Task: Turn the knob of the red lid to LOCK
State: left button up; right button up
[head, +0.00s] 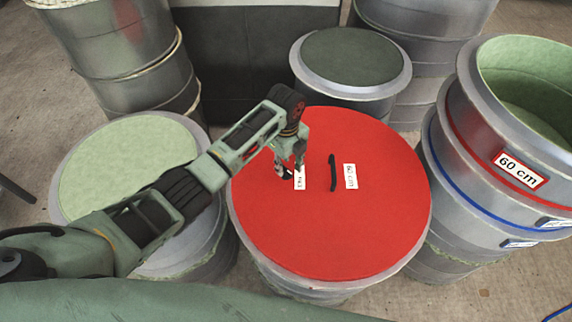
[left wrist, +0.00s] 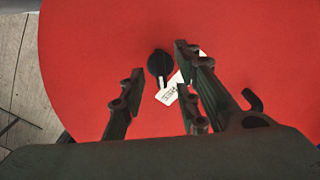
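The red lid (head: 375,215) lies flat on a grey drum in the middle of the head view and fills most of the left wrist view (left wrist: 95,40). Its black knob (left wrist: 159,63) has a white pointer, and a white label (left wrist: 187,84) is beside it, too small to read surely. In the head view the knob is mostly hidden by the gripper. A black handle (head: 333,174) stands at the lid's middle. My left gripper (head: 289,170) is above the knob, fingers apart, with nothing between them; it also shows in the left wrist view (left wrist: 158,85). My right gripper is not seen.
A drum with a pale green top (head: 120,165) stands at left. A dark-topped drum (head: 350,55) stands behind. A stacked grey mould marked 60 cm (head: 485,120) rises at right, close to the lid. Metal drums (head: 130,60) stand back left.

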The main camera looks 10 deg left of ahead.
pick_arm(q)
jog(key=shift+f, duration=0.7)
grip_shut()
